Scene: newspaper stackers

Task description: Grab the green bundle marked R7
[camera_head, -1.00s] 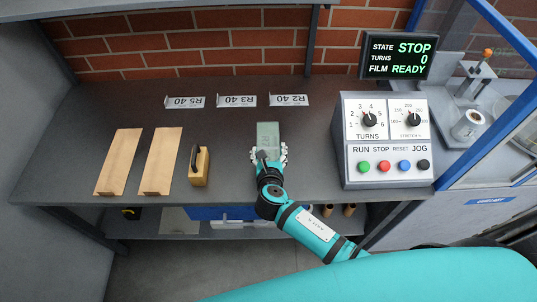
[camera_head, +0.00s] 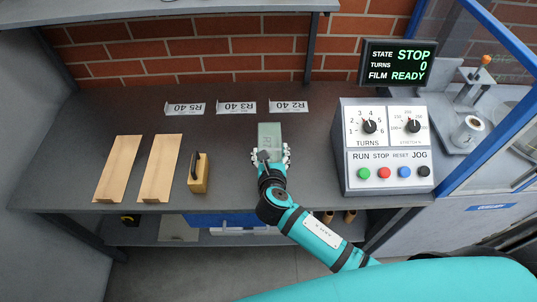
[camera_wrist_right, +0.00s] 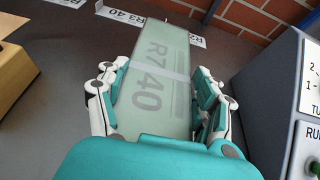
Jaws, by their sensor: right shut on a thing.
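The green bundle (camera_head: 270,138) is at the middle of the dark bench. In the right wrist view the green bundle (camera_wrist_right: 155,85) reads "R7 40" and has a pale band across it. My right gripper (camera_head: 271,156) is shut on the bundle's near end, with one finger along each side. The right gripper's fingers (camera_wrist_right: 157,100) also frame the bundle in the right wrist view. I cannot tell whether the bundle touches the bench or is a little above it. My left gripper is not in view.
Label cards R5 40 (camera_head: 185,109), R3 40 (camera_head: 236,108) and R2 40 (camera_head: 288,107) stand behind the bundle. Two wooden boards (camera_head: 160,168) and a handled wooden block (camera_head: 198,175) lie left. A control box (camera_head: 386,146) stands right. Bench between block and bundle is clear.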

